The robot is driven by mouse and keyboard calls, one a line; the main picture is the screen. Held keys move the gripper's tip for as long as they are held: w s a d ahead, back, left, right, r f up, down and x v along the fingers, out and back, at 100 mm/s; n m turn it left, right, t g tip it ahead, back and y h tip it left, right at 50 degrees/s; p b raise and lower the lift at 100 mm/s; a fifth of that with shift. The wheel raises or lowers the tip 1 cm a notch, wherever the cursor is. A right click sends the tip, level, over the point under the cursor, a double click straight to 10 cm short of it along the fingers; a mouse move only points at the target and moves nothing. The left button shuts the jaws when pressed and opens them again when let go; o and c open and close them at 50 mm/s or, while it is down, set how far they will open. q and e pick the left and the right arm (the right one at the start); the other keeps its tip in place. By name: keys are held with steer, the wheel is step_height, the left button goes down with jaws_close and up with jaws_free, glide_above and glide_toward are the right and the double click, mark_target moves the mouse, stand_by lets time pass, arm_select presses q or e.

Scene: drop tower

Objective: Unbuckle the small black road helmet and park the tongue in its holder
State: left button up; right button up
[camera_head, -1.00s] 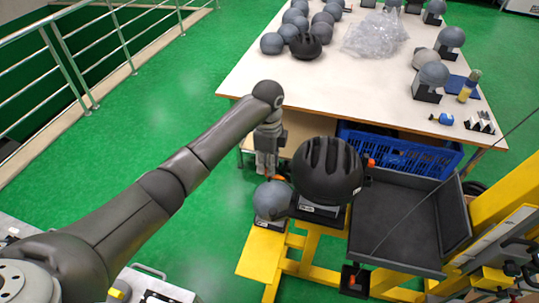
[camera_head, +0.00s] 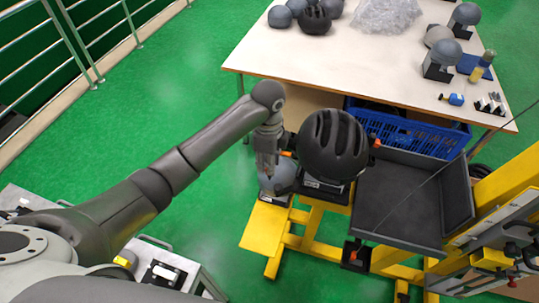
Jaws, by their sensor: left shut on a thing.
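The small black road helmet (camera_head: 332,146), ribbed with vents, sits upright on a dark stand with a white label, right of centre. The strap, and which buckle half this is, are too small to tell. Another orange part (camera_head: 375,142) shows at the helmet's right side. The tongue's holder cannot be made out with certainty. My right gripper is out of view.
A yellow frame (camera_head: 265,228) carries the stand and a dark grey tray (camera_head: 400,205) on the right. A white table (camera_head: 340,65) with a blue crate (camera_head: 405,130) beneath stands behind. A small black box (camera_head: 355,255) with orange hangs below. Green floor is clear at left.

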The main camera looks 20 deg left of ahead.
arm_select(q)
steer(key=s+d+f, duration=0.1)
steer(key=s+d, duration=0.1)
steer(key=d, duration=0.8)
steer(key=s+d+f, duration=0.2)
steer(key=d, duration=0.9)
steer(key=shift+b, duration=0.35)
stand_by(0.7)
